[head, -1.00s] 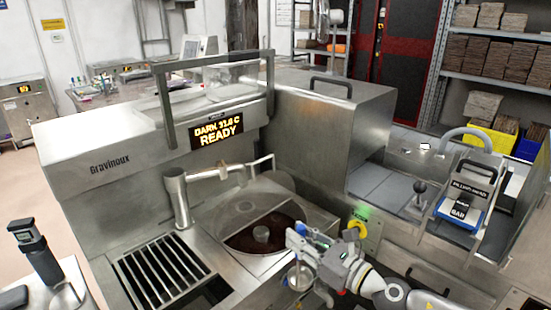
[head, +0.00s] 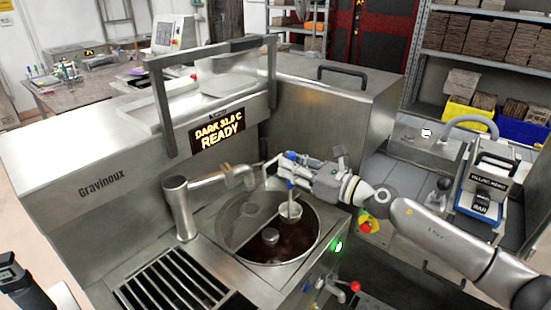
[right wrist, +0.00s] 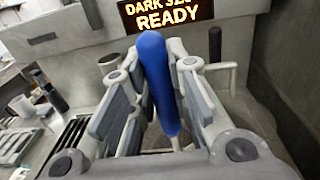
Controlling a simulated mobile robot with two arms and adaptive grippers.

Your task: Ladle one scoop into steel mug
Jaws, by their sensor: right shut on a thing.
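My right gripper (head: 288,163) is shut on the blue handle of a ladle (right wrist: 160,85). The ladle hangs upright below the fingers, and its round steel bowl (head: 290,211) is over the right part of the open round tank (head: 232,247). Dark melted chocolate (head: 295,240) lies in the tank. I cannot tell whether the ladle bowl touches the chocolate or holds any. The blue handle stands between both fingers in the right wrist view. My left gripper is not in view.
A steel spout (head: 235,177) on a post reaches over the tank's back left. A slatted grate (head: 175,283) lies front left. The tall machine housing (head: 110,150) stands behind, its display (head: 217,131) reading READY. A black-handled object (head: 25,288) is at the lower left.

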